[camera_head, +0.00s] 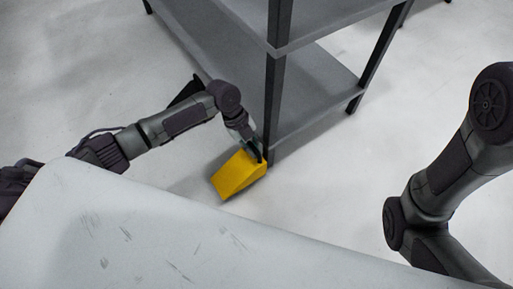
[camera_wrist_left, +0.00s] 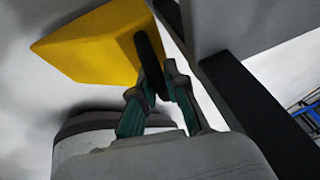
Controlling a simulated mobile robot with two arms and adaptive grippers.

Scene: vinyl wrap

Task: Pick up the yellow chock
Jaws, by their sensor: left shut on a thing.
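The yellow chock (camera_head: 238,175) is a wedge beside the front post of the grey shelf in the head view. My left gripper (camera_head: 254,152) comes down on its upper, thick end and is shut on it. In the left wrist view the chock (camera_wrist_left: 95,45) fills the upper left, with the fingers (camera_wrist_left: 160,72) of my left gripper at its right end. I cannot tell whether the chock touches the floor. My right arm shows at the right of the head view, but its gripper is out of view.
The grey shelf (camera_head: 320,85) with dark posts stands right behind the chock; one post (camera_head: 273,110) is very close to my left gripper. Pale floor (camera_head: 330,195) is clear to the right. A white scratched surface (camera_head: 150,235) covers the lower left foreground.

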